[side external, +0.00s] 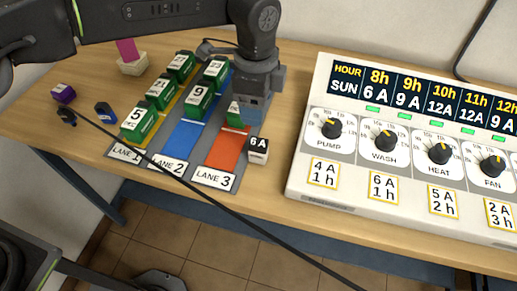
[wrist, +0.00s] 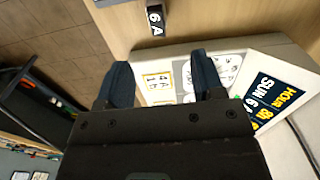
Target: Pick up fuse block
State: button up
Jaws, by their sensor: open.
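A small block marked 6A (side external: 258,151), white on top with a black label, stands at the right edge of lane 3; I take it as the fuse block. In the wrist view the 6A block (wrist: 155,19) is at the top, beyond the fingertips and clear of them. My gripper (side external: 254,108) is above and behind the block in the side view, partly hiding a green block in lane 3. In the wrist view my gripper (wrist: 163,78) has its two dark fingers apart, with only the panel showing between them.
A large panel with dials (side external: 385,150) stands right of the block. Green numbered blocks (side external: 138,122) stand on the lane board (side external: 212,178). A purple block (side external: 63,93) and a blue block (side external: 105,112) lie at left. A black cable crosses the side view.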

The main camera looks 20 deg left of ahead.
aim_at(258, 142)
jog(key=f, duration=0.9)
jog(key=shift+d, duration=0.25)
jog(key=shift+s+f, duration=0.15)
jog(key=shift+f, duration=1.2)
jog(key=shift+s+f, duration=0.15)
jog(key=shift+f, duration=1.15)
jog(key=c, duration=1)
jog(key=shift+c, duration=0.2)
